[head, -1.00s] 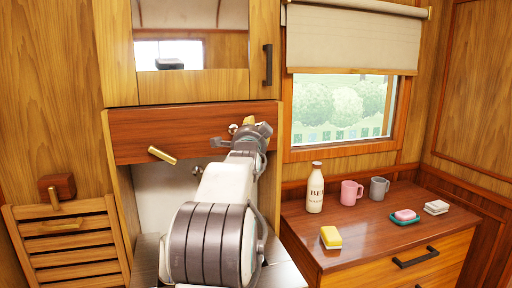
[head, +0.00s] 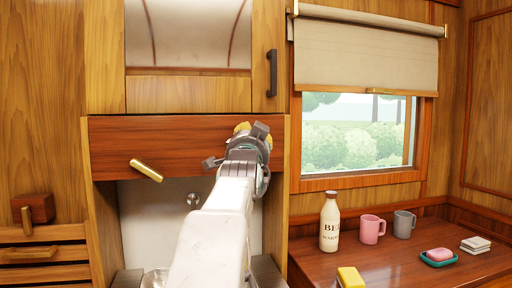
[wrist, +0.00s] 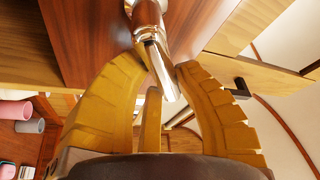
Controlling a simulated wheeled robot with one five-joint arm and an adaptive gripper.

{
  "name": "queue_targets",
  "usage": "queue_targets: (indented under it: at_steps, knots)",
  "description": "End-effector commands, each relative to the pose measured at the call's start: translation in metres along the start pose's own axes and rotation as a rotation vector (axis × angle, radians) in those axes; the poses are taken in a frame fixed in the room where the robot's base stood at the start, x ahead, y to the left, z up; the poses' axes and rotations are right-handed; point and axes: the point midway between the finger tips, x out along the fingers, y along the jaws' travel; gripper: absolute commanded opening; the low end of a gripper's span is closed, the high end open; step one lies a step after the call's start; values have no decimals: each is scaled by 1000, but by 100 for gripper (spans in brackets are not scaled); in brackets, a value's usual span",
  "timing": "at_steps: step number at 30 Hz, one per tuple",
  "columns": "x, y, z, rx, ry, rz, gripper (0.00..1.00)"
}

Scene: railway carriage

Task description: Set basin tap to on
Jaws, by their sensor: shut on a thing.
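A shiny metal lever (wrist: 158,60), which looks like the basin tap's handle, sticks out from a round metal mount (wrist: 147,15) on the red-brown wood panel in the wrist view. My gripper (wrist: 163,72) has its yellow fingers on either side of the lever and is shut on it. In the head view my gripper (head: 243,128) is at the right part of the panel (head: 200,135), and it hides the lever there. Below in the niche is a round metal fitting (head: 193,200). Part of the metal basin (head: 155,280) shows at the bottom, mostly behind my arm.
A brass handle (head: 146,170) slants on the panel's left part. A mirror cabinet (head: 190,92) is above. At right, a counter (head: 395,262) holds a bottle (head: 329,225), two mugs (head: 372,229), a soap dish (head: 438,260) and a yellow block (head: 350,278).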

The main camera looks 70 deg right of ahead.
Motion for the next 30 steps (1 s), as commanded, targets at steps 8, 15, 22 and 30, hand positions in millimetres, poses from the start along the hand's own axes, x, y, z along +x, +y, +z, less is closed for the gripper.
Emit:
queue_targets:
  at_steps: [8,15,22,30]
  knots:
    - [-4,-2,0,-14,0,-4,0]
    - [-4,-2,0,-13,0,-4,0]
    - [-4,-2,0,-13,0,-4,44]
    - [-4,-2,0,-12,0,-5,56]
